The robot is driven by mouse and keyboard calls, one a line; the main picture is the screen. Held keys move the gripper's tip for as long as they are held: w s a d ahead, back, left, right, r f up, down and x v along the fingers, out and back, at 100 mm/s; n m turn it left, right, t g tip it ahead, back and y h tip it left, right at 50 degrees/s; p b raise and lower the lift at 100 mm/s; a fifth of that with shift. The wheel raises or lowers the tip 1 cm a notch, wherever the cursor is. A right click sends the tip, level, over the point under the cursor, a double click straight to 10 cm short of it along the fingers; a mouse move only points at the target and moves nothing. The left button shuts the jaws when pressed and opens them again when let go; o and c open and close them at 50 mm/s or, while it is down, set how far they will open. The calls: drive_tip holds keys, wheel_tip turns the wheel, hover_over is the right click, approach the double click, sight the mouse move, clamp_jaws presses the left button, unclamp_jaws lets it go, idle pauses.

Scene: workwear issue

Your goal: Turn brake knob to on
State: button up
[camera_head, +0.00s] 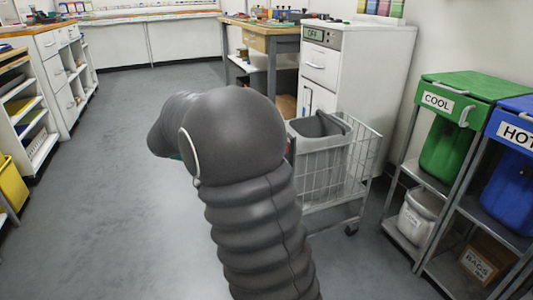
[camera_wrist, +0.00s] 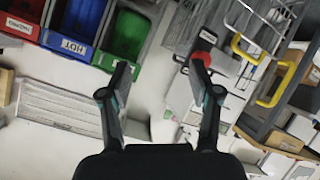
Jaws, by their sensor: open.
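A small rounded red part (camera_wrist: 203,58), possibly the brake knob, shows beside the tip of my right-hand finger in the wrist view, and the finger partly covers it. A dark plate with a pale label (camera_wrist: 207,37) sits just above it; its text is too small to read. My gripper (camera_wrist: 160,78) is open, with nothing between its fingers. I cannot tell whether the finger touches the red part. In the head view my arm hides most of the gripper. The setting of the knob cannot be read.
A wire cart (camera_head: 340,180) with a grey bin (camera_head: 318,142) stands right of my arm, by a white cabinet (camera_head: 342,75). Racked green (camera_head: 445,150) and blue (camera_head: 515,190) bins stand at the right. A yellow bar frame (camera_wrist: 246,56) is at the wrist view's right. Left floor is clear.

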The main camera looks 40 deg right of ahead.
drive_tip(key=w+d+f+m+g+h+b, duration=0.1)
drive_tip(key=w+f+m+h, duration=0.2)
drive_tip(key=w, duration=0.2)
drive_tip(key=w+d+f+m+h+b, duration=0.1)
drive_tip(key=w+d+f+m+h, duration=0.15)
drive_tip(key=w, duration=0.35)
drive_tip(key=x, duration=1.3)
drive_tip(key=shift+s+f, duration=0.2)
drive_tip(key=shift+s, duration=0.15)
drive_tip(key=shift+a, duration=0.15)
drive_tip(key=c, duration=1.1)
